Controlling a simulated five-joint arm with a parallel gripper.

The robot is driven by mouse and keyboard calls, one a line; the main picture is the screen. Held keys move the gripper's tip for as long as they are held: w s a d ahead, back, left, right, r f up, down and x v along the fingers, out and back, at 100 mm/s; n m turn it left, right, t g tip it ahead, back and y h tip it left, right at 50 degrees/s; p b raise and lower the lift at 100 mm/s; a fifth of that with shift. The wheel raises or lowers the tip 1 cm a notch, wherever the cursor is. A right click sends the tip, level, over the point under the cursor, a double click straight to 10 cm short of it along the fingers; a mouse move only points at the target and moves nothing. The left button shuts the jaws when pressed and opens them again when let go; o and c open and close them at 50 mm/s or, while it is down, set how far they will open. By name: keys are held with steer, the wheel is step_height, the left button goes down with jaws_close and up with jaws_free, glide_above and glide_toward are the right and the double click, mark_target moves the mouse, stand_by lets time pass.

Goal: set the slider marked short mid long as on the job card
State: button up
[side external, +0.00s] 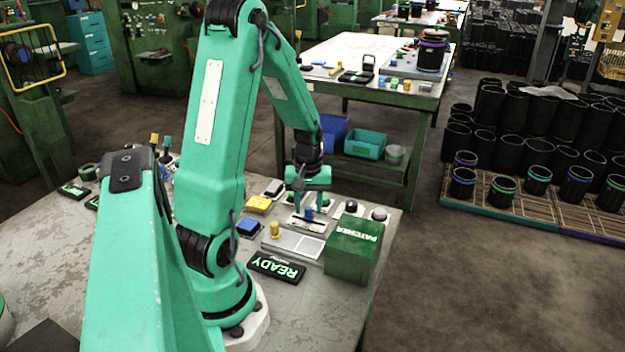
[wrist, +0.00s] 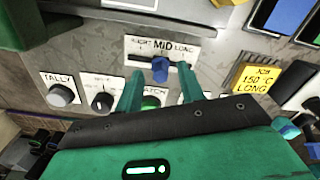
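The slider is a white plate (wrist: 133,44) marked short, mid and long in the wrist view. Its blue knob (wrist: 160,69) stands near the middle of the dark slot, below the word MID. The yellow job card (wrist: 258,78) to its right reads "JOB 150 C LONG". My gripper (wrist: 161,76) is open, one finger on each side of the knob in the picture; I cannot tell whether either touches it. In the side view my gripper (side external: 311,201) points down over the slider, and the blue knob (side external: 309,214) shows just below the fingers.
A grey TALLY knob (wrist: 62,95) and a black dial (wrist: 102,102) sit left of the slider in the wrist view. A green PATCHER box (side external: 350,252) and a lit READY display (side external: 276,268) stand nearby on the bench. A yellow-knobbed lever (side external: 275,230) rises close by.

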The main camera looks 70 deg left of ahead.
mark_target(297, 218)
steer(key=shift+f, duration=0.6)
jaws_close()
steer(key=shift+s+a, duration=1.25)
jaws_free()
steer(key=shift+r, duration=0.1)
step_height(297, 218, up, 8)
